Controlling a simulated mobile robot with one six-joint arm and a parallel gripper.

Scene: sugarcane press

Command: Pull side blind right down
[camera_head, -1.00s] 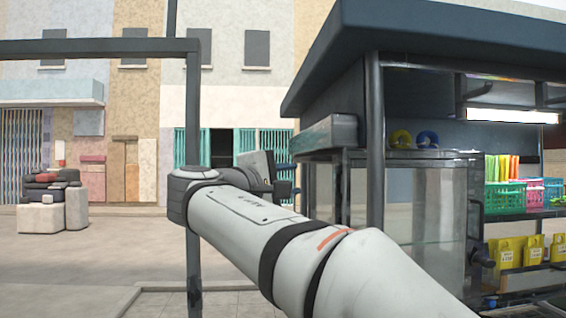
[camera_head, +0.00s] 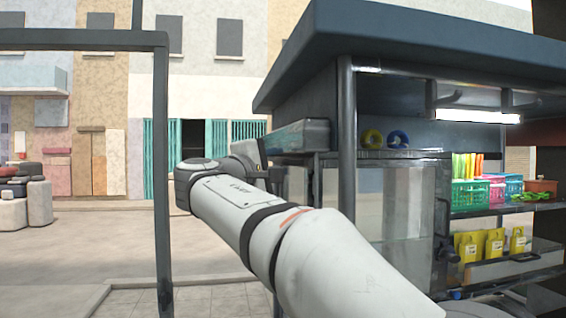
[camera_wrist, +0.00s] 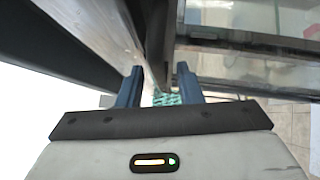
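No lowered side blind can be made out. A grey box-like piece (camera_head: 298,136) sits under the stall roof (camera_head: 400,38) at its left side; I cannot tell if it is the blind. My gripper (camera_wrist: 160,70) is open in the wrist view, its two dark blue fingers apart. A dark bar (camera_wrist: 156,45) and a small green patterned patch (camera_wrist: 166,98) show between the fingers; I cannot tell if anything touches them. In the head view my gripper is at the stall's left side, partly hidden behind my arm.
A dark post (camera_head: 347,135) holds the roof beside a glass case (camera_head: 400,205). Shelves at the right hold a green basket (camera_head: 470,194) and yellow bags (camera_head: 494,245). A dark frame post (camera_head: 161,180) stands left of my arm. The paved ground beyond is open.

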